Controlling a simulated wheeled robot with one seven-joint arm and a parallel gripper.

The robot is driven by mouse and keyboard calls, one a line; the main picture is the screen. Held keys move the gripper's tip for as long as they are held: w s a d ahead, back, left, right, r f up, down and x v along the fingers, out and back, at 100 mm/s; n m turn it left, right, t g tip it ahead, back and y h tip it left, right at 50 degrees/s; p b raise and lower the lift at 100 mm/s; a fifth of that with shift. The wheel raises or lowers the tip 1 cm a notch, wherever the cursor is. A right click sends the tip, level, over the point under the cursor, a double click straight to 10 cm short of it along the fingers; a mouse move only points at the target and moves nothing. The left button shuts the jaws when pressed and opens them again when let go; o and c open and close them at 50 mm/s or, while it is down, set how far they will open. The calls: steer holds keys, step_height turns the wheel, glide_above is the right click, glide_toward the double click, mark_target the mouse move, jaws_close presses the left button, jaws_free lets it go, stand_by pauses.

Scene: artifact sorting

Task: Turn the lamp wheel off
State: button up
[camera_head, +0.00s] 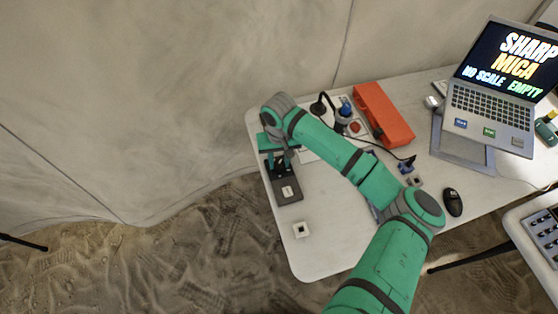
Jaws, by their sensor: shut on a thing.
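My green arm reaches over the white table to its left end. My gripper (281,159) points down at the back end of a dark flat device (288,194) with a small white patch on its top. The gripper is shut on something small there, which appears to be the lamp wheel. The fingers and the gripper body hide most of that part, so the wheel's position cannot be made out. I cannot tell whether a light is lit on the device.
A small white block (301,230) lies near the table's (330,250) front left. A black stand (318,107), a blue-topped item (345,110) and an orange-red case (384,115) are behind my arm. A laptop (492,106) on a stand and a black mouse (453,202) are right.

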mark_target(279, 163)
steer(key=n, duration=0.5)
steer(key=shift+n, duration=0.3)
steer(key=n, duration=0.5)
steer(key=shift+w+a+r+n, duration=0.1)
steer(key=shift+n, duration=0.3)
steer(key=o, duration=1.1)
steer(key=shift+c, duration=0.2)
step_height(279, 163, up, 11)
